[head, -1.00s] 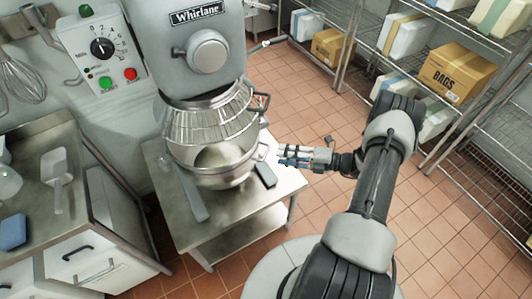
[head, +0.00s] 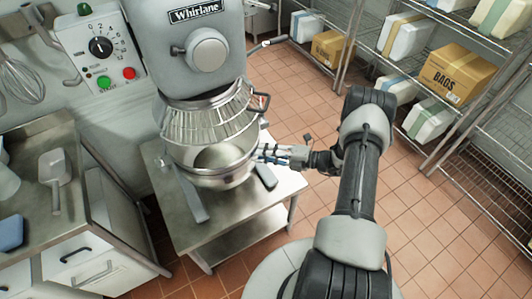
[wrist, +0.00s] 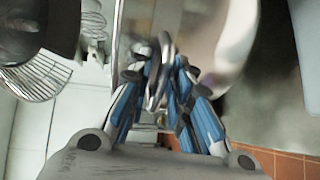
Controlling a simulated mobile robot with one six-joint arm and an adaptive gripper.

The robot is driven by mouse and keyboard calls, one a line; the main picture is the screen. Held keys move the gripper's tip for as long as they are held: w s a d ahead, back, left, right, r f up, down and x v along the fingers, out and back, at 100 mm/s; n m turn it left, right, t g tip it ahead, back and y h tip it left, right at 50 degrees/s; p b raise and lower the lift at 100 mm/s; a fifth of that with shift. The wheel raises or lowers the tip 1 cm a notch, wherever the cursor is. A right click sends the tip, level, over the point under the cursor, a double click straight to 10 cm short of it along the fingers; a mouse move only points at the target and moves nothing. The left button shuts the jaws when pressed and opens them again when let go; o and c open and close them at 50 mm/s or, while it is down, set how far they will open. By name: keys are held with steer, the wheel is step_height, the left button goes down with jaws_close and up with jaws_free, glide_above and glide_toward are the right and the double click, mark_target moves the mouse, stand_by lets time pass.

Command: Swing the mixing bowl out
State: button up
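The silver mixing bowl (head: 212,177) sits under the wire guard (head: 210,122) of the grey mixer (head: 205,55). Its pale side also shows, blurred, in the wrist view (wrist: 237,40). My gripper (head: 262,153) is at the bowl's right side in the head view. In the wrist view, the bowl's metal handle loop (wrist: 160,65) lies between the blue-and-white fingertips of my gripper (wrist: 160,75). The fingers look spread, with the loop between them; firm contact is not visible.
A steel stand (head: 240,210) carries the mixer. A counter (head: 25,165) with a scoop (head: 57,175) is at the left. Wire shelving (head: 440,105) with boxes stands at the right. The tiled floor between is open.

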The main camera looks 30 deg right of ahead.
jaws_close()
steer(key=shift+s, duration=0.1)
stand_by(0.4)
